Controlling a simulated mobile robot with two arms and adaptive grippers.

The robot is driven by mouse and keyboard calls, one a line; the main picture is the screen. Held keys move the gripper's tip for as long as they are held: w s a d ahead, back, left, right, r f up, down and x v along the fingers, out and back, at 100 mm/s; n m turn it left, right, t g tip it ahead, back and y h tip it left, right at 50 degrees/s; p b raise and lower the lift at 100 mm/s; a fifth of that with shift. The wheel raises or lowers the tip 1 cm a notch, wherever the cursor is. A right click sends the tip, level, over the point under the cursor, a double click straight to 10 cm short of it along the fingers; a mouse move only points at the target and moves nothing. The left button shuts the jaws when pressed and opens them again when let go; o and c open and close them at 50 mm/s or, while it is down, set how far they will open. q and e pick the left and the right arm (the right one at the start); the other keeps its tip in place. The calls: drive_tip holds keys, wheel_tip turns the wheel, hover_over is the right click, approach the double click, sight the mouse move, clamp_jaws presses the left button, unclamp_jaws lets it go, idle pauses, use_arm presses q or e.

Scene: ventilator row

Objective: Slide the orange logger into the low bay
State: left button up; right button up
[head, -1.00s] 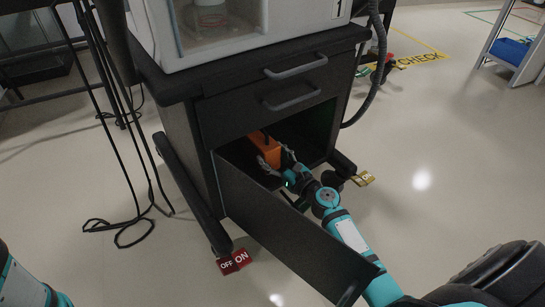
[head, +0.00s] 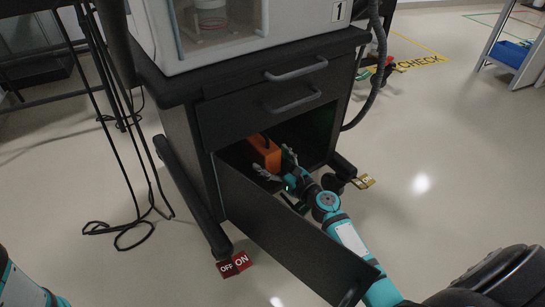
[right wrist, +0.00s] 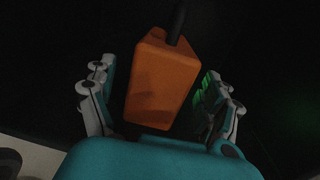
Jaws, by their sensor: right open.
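The orange logger (head: 265,153) is a block with a dark handle on top. It sits inside the low bay (head: 318,128) of the dark cart, behind the open door. My right gripper (head: 276,163) is open at the bay's mouth, just in front of the logger. In the right wrist view the logger (right wrist: 162,82) stands ahead between the spread fingers (right wrist: 160,105), with dark gaps at both sides. The bay's inside is dark and its depth is hard to see. Of my left arm, only a part shows at the lower left; its gripper is out of view.
The open door (head: 290,235) swings out toward me, left of my right forearm. Two drawers with handles (head: 296,68) are above the bay. Red brake tabs (head: 233,264) and a yellow tab (head: 363,181) lie low by the wheels. Cables (head: 128,228) hang at the left.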

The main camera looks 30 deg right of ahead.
wheel_tip(320, 180, up, 10)
drive_tip(key=shift+f, duration=0.15)
drive_tip(key=shift+r, duration=0.25)
idle(0.4)
drive_tip(key=shift+s, duration=0.1)
